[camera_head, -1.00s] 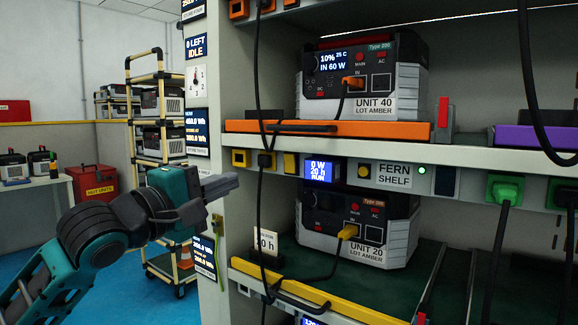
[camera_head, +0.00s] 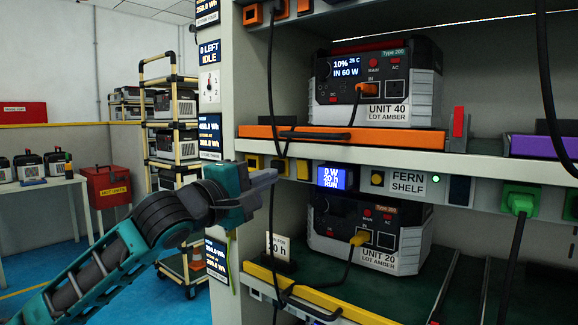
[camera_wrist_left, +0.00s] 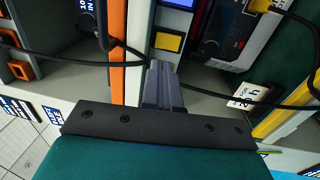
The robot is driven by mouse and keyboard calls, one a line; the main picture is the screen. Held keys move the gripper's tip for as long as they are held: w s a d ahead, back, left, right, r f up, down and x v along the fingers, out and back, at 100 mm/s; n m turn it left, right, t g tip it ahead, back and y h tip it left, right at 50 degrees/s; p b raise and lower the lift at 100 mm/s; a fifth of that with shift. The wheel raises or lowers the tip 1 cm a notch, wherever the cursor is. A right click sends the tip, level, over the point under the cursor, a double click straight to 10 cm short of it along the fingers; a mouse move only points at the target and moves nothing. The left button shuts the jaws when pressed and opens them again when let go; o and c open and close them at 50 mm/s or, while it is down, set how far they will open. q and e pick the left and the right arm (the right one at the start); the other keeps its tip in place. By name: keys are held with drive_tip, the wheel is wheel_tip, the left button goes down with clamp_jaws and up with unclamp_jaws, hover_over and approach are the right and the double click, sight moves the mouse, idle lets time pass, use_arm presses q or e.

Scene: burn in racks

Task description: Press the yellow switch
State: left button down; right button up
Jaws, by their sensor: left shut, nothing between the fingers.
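The yellow switch (camera_head: 303,169) is a small square rocker on the shelf's front rail, just left of the blue display reading 0 W, 20 h, RUN. In the left wrist view the yellow switch (camera_wrist_left: 168,42) sits in a dark frame just beyond the fingertips. My left gripper (camera_head: 274,176) is shut and empty, pointing right toward the rail, its tips a little left of the switch. In the left wrist view the shut fingers (camera_wrist_left: 161,72) end just short of the switch, with a small gap seeming to remain. My right gripper is not in view.
A black cable (camera_head: 271,110) hangs down close by the fingertips. Yellow sockets (camera_head: 252,161) lie left of the switch. A round yellow button (camera_head: 377,178) is by the FERN SHELF label (camera_head: 408,183). Power units (camera_head: 376,88) stand on shelves above and below.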

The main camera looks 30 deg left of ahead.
sight(299, 164)
use_arm(q)
drive_tip(key=shift+w+d+r+p, duration=0.15)
drive_tip(key=shift+w+p, duration=0.1)
drive_tip(key=shift+w, duration=0.95)
drive_tip(key=shift+w+d+r+p, duration=0.15)
drive_tip(key=shift+w+p, duration=0.1)
drive_tip(key=shift+w, duration=0.9)
drive_tip(key=shift+w+r+p, duration=0.15)
drive_tip(key=shift+w+p, duration=0.1)
drive_tip(key=shift+w, duration=0.95)
